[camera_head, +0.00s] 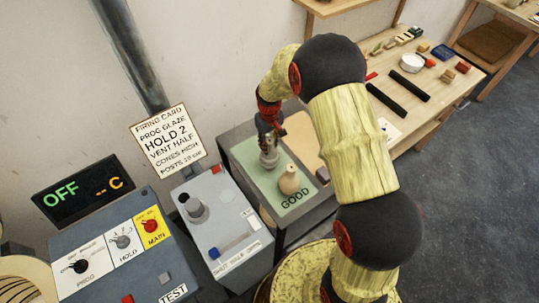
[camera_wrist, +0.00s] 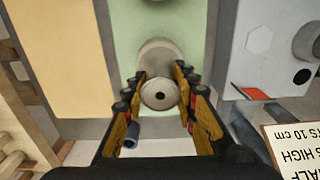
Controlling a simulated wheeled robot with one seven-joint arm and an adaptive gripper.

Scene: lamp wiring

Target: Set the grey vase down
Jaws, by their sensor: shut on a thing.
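The grey vase (camera_head: 269,158) is upright at the back of the green GOOD mat (camera_head: 243,151). My gripper (camera_head: 268,128) reaches down onto the vase from above and is shut on its neck. In the wrist view the vase (camera_wrist: 158,55) shows from above, with its round mouth between the two fingers of my gripper (camera_wrist: 160,88). The mat (camera_wrist: 190,15) lies under it. I cannot tell whether the vase's base touches the mat. A tan vase (camera_head: 288,181) stands on the same mat, nearer the GOOD lettering.
A grey control box (camera_head: 222,225) stands left of the mat, with a kiln control panel (camera_head: 110,250) further left. A firing card (camera_head: 168,140) stands behind. A tan panel (camera_head: 303,140) lies right of the mat. A wooden workbench (camera_head: 440,95) with several small items is at the right.

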